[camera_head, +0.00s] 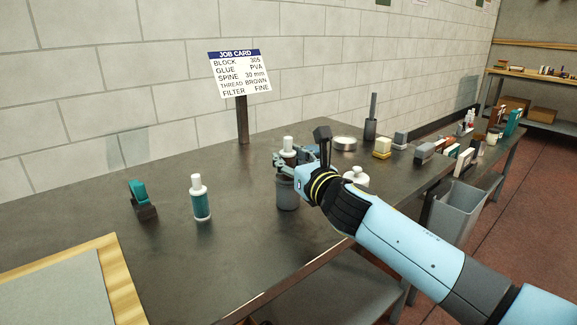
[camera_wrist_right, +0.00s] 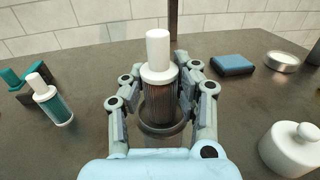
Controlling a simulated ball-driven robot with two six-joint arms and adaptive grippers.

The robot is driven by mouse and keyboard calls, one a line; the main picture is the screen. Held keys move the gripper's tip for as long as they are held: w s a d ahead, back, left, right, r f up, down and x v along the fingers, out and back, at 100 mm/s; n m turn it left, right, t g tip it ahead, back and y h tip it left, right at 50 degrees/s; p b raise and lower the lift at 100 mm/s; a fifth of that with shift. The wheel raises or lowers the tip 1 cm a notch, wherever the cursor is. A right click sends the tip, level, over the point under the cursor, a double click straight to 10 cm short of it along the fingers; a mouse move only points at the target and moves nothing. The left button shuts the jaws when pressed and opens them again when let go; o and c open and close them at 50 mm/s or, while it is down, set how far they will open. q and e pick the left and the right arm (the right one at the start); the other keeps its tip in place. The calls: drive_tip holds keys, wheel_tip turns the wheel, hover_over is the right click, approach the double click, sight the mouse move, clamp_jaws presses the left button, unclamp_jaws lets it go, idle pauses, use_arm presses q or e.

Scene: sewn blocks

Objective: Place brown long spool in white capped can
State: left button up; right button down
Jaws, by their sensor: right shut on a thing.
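The brown long spool (camera_wrist_right: 160,100) has a white cap and neck and stands upright between the fingers of my right gripper (camera_wrist_right: 155,95), which is shut on it. In the head view the gripper (camera_head: 290,160) and the white top of the spool (camera_head: 288,144) are directly above a dark grey can (camera_head: 287,195). In the wrist view the can's round rim (camera_wrist_right: 162,131) shows around the spool's lower end; I cannot tell how deep the spool sits. A white lidded pot with a knob (camera_wrist_right: 291,150) stands to the right, partly behind my arm in the head view (camera_head: 356,176).
A teal spool with white top (camera_head: 200,199) and a teal item on a dark base (camera_head: 143,200) stand left. A job card (camera_head: 240,75) reads thread brown. A round tin (camera_head: 345,143) and several blocks are right. A wood-edged board (camera_head: 120,290) lies front left.

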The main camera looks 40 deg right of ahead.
drive_tip(key=shift+f+b, duration=0.45)
drive_tip(key=shift+b, duration=0.1)
drive_tip(key=c, duration=1)
unclamp_jaws()
drive_tip(key=shift+r+p, duration=0.75)
drive_tip(key=shift+r, duration=0.1)
drive_tip(key=s+a+b, duration=0.1)
drive_tip(key=s+b, duration=0.1)
drive_tip(key=s, duration=1)
drive_tip(key=shift+a+f, duration=0.2)
